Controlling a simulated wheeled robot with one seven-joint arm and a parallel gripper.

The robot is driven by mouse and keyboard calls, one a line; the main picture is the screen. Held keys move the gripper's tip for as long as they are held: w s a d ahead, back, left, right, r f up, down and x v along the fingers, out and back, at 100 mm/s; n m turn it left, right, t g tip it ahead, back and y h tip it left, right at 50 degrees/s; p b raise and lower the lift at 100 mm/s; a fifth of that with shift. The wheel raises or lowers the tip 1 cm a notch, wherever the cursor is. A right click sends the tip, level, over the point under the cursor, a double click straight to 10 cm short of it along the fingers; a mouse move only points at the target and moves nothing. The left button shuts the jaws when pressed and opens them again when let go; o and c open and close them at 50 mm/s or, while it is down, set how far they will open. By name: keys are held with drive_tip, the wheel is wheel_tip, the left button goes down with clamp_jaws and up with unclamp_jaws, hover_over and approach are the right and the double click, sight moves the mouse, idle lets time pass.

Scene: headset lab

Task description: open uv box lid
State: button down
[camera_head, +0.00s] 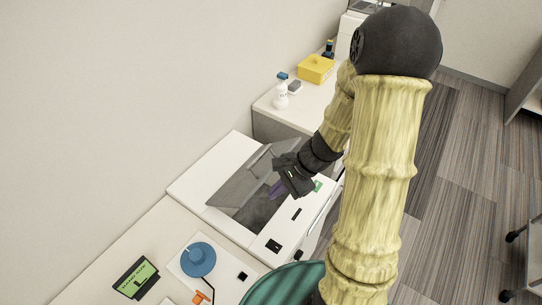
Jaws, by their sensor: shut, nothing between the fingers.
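The UV box (190,187) is a white case standing against the wall in the middle of the head view. Its grey lid (243,178) appears raised and tilted up on the wall side, with the dark interior (260,210) showing below it. My gripper (276,189), dark with purplish fingertips, is over the right part of the opening, close to the lid's right end. Its fingers are shut with nothing between them. I cannot tell whether the fingertips touch the lid. My wrist hides part of the lid's right end.
A blue round object (198,258) and a green-screened device (136,279) are on the near table. A white spray bottle (281,95) and a yellow box (316,68) are on the far table. My arm covers the right middle. Open floor (450,150) lies to the right.

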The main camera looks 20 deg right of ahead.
drive_tip(key=w+d+f+m+t+y+p, duration=0.1)
drive_tip(key=w+d+f+m+t, duration=0.2)
drive_tip(key=w+d+m+t, duration=0.5)
drive_tip(key=w+d+m, duration=0.1)
drive_tip(key=w+m, duration=0.2)
drive_tip(key=m, duration=0.2)
drive_tip(key=shift+w+m+p, duration=0.3)
drive_tip(key=shift+m+p, duration=0.05)
drive_tip(key=shift+m, duration=0.05)
drive_tip(key=shift+w+f, duration=0.1)
drive_tip(key=p+x, duration=0.3)
drive_tip(key=x, duration=0.5)
drive_tip(key=shift+w+a+f+p, duration=0.1)
drive_tip(key=shift+w+a+p, duration=0.1)
drive_tip(key=shift+a+p, duration=0.2)
drive_tip(key=shift+w+a+f, duration=0.25)
drive_tip(key=shift+w+f, duration=0.1)
drive_tip(key=shift+w+d+r, duration=0.1)
drive_tip(key=shift+w+d, duration=0.05)
